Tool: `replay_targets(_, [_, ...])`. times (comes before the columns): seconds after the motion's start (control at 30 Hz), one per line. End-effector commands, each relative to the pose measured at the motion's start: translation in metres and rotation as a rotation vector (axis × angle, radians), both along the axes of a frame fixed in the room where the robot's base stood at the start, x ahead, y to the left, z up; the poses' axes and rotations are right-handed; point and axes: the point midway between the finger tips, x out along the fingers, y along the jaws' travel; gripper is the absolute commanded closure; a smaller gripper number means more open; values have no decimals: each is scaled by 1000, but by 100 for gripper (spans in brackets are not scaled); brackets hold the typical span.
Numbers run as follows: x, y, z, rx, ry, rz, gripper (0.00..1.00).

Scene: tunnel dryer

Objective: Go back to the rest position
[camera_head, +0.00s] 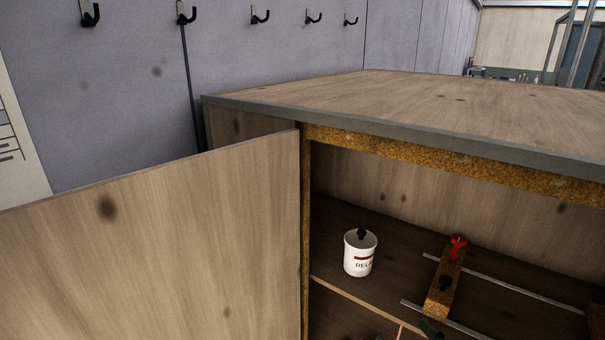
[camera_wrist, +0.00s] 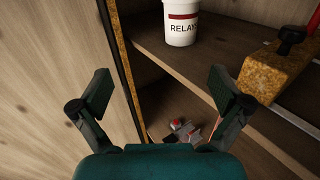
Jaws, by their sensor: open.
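My gripper (camera_wrist: 162,100) is open in the wrist view, its two dark fingers spread wide with nothing between them. It faces into an open wooden cabinet, in front of its shelves. In the head view the open cabinet door (camera_head: 150,250) fills the lower left, and most of my arm and gripper is out of sight.
A white RELAYS pot (camera_head: 358,260) stands on the upper shelf; it also shows in the wrist view (camera_wrist: 181,25). Right of it is a wooden block with a red knob (camera_head: 445,285) on metal rails. Red and grey items (camera_wrist: 184,131) lie below. Hooks (camera_head: 188,14) line the wall.

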Motion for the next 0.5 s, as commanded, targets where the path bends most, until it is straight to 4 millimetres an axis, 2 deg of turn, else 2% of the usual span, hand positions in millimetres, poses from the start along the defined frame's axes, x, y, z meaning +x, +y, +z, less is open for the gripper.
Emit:
replay_targets(0.27, [-13,1,-18,-103,-9,-32,0])
replay_targets(0.5, [-33,2,-42,-263,-19,-76,0])
